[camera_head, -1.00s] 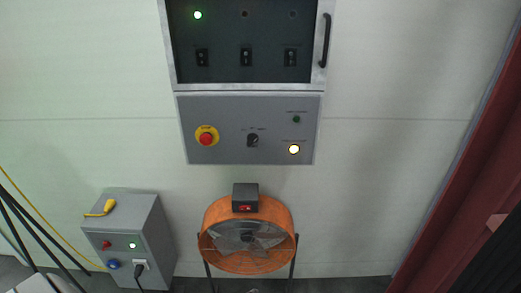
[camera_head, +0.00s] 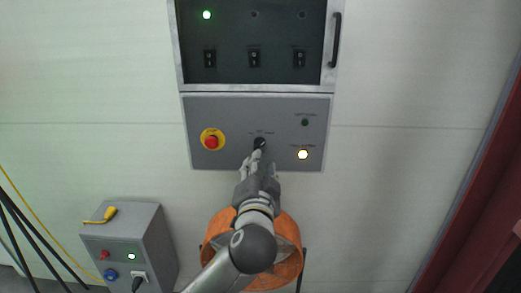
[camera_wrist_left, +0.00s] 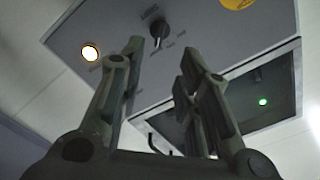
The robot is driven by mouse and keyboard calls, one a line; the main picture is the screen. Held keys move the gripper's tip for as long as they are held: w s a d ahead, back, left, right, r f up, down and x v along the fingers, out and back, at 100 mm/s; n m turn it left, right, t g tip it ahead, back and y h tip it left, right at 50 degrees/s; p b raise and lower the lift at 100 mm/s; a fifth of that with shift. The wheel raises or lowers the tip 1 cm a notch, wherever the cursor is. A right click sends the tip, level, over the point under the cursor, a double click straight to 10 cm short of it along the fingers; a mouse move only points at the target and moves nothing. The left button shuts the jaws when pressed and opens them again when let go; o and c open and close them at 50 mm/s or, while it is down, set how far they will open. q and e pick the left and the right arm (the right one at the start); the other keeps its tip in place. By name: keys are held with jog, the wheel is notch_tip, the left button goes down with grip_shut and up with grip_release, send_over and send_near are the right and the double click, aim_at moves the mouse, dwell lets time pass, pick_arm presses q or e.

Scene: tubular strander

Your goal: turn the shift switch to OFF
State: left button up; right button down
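The shift switch, a black rotary knob (camera_head: 259,143), sits in the middle of the grey control panel (camera_head: 228,115). In the left wrist view the knob (camera_wrist_left: 159,29) shows just beyond the fingertips, with small labels around it too blurred to read. My left gripper (camera_head: 256,160) reaches up to the panel from below, its tips close under the knob in the head view. In the left wrist view the fingers (camera_wrist_left: 163,52) are open with nothing between them, and seem apart from the knob. My right gripper is in neither view.
A red emergency stop (camera_head: 211,142) is left of the knob, and a lit lamp (camera_head: 303,154) is at lower right. Above is a black panel with several switches and a handle (camera_head: 335,40). An orange fan (camera_head: 288,262) stands below, partly behind my arm.

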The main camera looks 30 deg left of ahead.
aim_at(261, 145)
pick_arm(q)
jog(key=p+x, duration=0.1)
jog(key=x, duration=0.9)
jog(key=shift+w+f+p, duration=0.1)
jog(key=shift+p, duration=0.25)
grip_shut()
